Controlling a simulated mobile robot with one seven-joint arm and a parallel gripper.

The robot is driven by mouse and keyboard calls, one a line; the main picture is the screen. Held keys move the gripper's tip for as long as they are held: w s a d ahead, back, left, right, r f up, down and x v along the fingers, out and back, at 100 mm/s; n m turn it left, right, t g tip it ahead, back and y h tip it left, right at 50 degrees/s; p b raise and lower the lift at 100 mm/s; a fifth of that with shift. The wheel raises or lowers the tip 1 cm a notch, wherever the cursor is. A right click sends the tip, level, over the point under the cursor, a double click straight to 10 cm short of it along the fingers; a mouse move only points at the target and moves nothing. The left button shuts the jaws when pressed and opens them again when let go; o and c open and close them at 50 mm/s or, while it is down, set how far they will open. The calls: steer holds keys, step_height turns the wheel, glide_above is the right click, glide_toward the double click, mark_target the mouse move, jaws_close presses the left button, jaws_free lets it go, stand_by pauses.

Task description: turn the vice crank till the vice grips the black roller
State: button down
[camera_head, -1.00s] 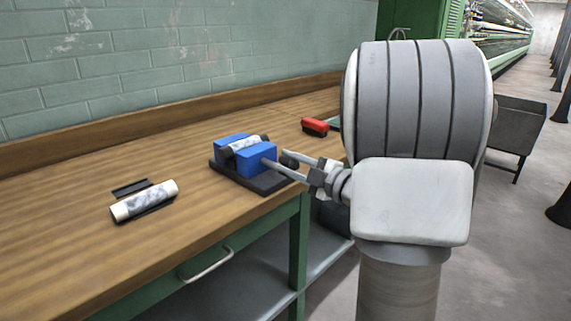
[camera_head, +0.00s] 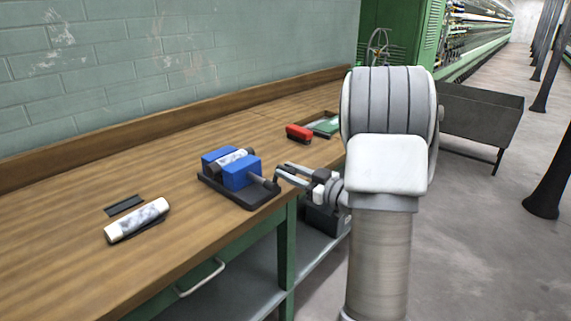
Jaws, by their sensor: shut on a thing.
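The blue vice (camera_head: 241,174) sits on a black base plate near the front edge of the workbench. A roller with black ends and a white-grey marbled middle (camera_head: 231,158) lies between its two blue jaws; I cannot tell if both jaws touch it. The crank (camera_head: 264,181) sticks out of the vice's right side as a grey screw shaft with a dark end. My gripper (camera_head: 278,177) is at the outer end of the crank, shut on it. The fingers hide part of the crank's handle.
Another marbled roller (camera_head: 137,220) lies at the left of the bench (camera_head: 80,270), by a flat black piece (camera_head: 124,205). A grey metal bin (camera_head: 480,115) stands at the right.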

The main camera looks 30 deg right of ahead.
steer(key=d+f+m+p, duration=0.3)
steer(key=f+m+p, duration=0.2)
steer(key=m+p, duration=0.4)
steer(key=shift+w+d+f+m+p, duration=0.15)
steer(key=shift+w+m+p, duration=0.25)
steer(key=shift+m, duration=1.8)
steer(key=shift+f, duration=0.1)
steer(key=c, duration=0.7)
jaws_free()
steer(key=shift+s+d, duration=0.1)
steer(key=shift+o, duration=0.4)
steer(key=v, duration=1.7)
steer(key=shift+r, duration=0.2)
